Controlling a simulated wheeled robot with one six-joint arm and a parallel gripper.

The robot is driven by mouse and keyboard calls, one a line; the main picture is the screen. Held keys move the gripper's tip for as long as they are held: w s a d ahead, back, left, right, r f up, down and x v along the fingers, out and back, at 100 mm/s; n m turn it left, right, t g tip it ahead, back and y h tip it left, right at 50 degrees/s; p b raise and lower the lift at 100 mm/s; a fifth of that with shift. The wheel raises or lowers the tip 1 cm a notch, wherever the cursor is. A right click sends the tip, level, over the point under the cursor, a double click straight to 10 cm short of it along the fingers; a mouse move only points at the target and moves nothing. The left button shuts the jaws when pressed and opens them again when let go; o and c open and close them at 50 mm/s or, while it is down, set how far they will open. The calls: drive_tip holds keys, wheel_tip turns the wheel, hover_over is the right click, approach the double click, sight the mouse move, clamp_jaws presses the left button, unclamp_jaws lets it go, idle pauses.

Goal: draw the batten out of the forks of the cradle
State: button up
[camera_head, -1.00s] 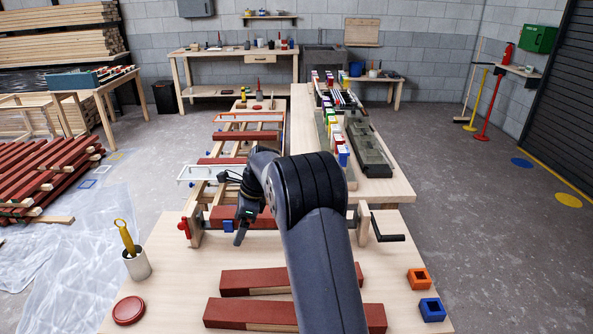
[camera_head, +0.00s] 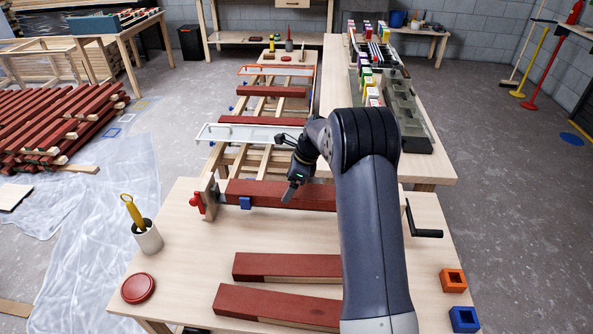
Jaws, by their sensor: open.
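A dark red batten (camera_head: 262,195) lies crosswise at the back edge of the near table, beside a wooden upright (camera_head: 209,192) at its left end. I take this upright to be part of the cradle. A small blue block (camera_head: 245,203) sits against the batten's front face near its left end. My gripper (camera_head: 286,166) is open and empty, with its lower finger overlapping the batten in the picture. I cannot tell whether it touches.
Two more red battens (camera_head: 290,266) (camera_head: 270,305) lie on the near table (camera_head: 200,260). A cup with a yellow-handled tool (camera_head: 147,237), a red lid (camera_head: 138,288), an orange block (camera_head: 453,281) and a blue block (camera_head: 464,319) stand around them. A black crank (camera_head: 424,232) sticks out at right.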

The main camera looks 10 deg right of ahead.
sight(285, 189)
drive_tip(key=shift+x, duration=1.85)
drive_tip(key=shift+c, duration=0.3)
drive_tip(key=c, duration=1.5)
drive_tip(key=o, duration=0.9)
drive_tip(key=shift+r, duration=0.1)
drive_tip(key=c, duration=0.4)
drive_tip(key=shift+r, duration=0.1)
drive_tip(key=shift+r+p, duration=2.45)
drive_tip(key=shift+r, duration=0.45)
